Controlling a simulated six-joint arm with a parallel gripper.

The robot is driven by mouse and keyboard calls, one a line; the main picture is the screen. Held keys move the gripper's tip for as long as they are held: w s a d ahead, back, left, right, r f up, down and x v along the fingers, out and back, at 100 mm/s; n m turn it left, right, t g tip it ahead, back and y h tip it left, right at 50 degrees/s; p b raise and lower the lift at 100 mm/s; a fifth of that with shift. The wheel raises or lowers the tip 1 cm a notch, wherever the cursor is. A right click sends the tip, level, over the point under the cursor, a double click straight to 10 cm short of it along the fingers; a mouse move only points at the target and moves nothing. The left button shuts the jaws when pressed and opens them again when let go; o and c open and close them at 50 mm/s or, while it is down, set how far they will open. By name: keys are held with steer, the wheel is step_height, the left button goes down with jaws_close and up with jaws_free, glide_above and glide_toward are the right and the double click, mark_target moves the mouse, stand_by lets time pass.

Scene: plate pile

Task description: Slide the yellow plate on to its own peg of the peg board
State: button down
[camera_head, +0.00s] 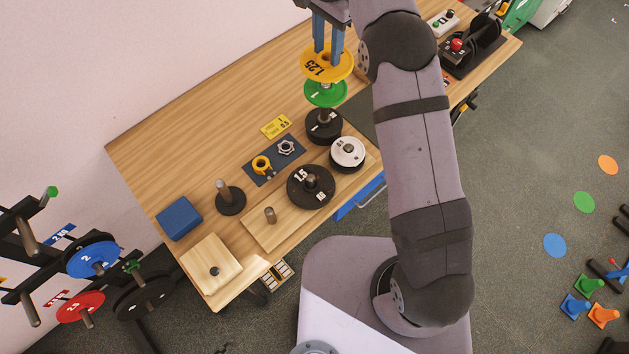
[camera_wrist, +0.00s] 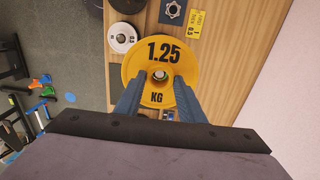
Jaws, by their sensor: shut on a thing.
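The yellow plate (camera_head: 341,69), marked 1.25, is between the fingers of my gripper (camera_head: 328,50) and lies nearly flat. In the wrist view the yellow plate (camera_wrist: 138,62) faces me between both fingertips (camera_wrist: 160,86), with a metal peg end (camera_wrist: 160,74) showing in its centre hole. A green plate (camera_head: 325,98) shows just below it in the head view; whether they touch is unclear. The peg board (camera_head: 254,233) is a wooden board along the table's front. A bare peg (camera_head: 270,214) stands at its left end, beside a black plate (camera_head: 299,195) on another peg.
A white plate (camera_head: 347,161) and a black plate (camera_head: 313,134) stand near the board. A blue block (camera_head: 179,218), a black-based post (camera_head: 230,203) and a small wooden board (camera_head: 207,257) are at left. A dark mat (camera_head: 257,174) holds small parts. The table's back left is clear.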

steer(key=shift+w+r+p, duration=0.1)
steer(key=shift+r+p, duration=0.5)
steer(key=shift+r, duration=1.6)
